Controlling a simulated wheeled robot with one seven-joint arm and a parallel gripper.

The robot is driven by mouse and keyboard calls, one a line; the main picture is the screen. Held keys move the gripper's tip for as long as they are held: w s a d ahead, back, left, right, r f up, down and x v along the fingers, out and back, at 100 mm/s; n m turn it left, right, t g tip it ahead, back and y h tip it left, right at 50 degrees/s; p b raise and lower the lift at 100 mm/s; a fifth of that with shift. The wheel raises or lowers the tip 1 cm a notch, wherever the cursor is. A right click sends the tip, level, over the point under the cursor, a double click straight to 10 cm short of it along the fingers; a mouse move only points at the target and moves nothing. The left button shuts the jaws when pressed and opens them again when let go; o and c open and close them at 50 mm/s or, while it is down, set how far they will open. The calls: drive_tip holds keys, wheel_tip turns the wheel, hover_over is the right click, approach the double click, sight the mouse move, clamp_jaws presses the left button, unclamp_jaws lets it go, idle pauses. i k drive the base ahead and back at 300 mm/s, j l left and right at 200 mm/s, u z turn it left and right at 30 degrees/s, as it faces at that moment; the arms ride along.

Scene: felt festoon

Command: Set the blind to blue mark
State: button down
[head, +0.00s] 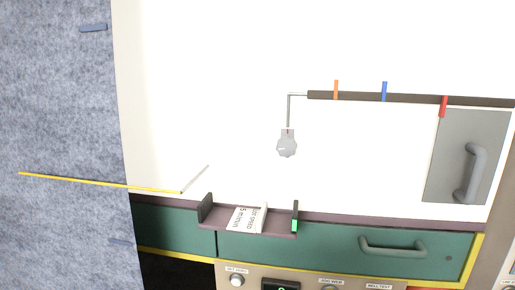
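A dark bar (415,98) runs across the upper right of the head view. An orange mark (336,90), a blue mark (384,91) and a red mark (444,106) stand along it, with blue in the middle. A plain white surface (365,150) lies below the bar. I cannot tell which part is the blind's edge. My gripper is not in view.
Grey felt (60,110) covers the left, crossed by a thin yellow strip (100,182). A plum ledge (270,226) with dark uprights, one showing green, bears a printed card (245,218). A grey door (450,150) and green drawer (340,245) have handles. Controls line the bottom.

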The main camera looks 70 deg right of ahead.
sight(469, 143)
drive_tip(key=z, duration=0.45)
drive_tip(key=k+z, duration=0.1)
drive_tip(key=z, duration=0.85)
drive_tip(key=k+z, duration=0.1)
drive_tip(key=z, duration=0.85)
drive_tip(key=k+z, duration=0.1)
drive_tip(key=z, duration=0.4)
drive_tip(key=l+z, duration=0.1)
drive_tip(key=z, duration=0.85)
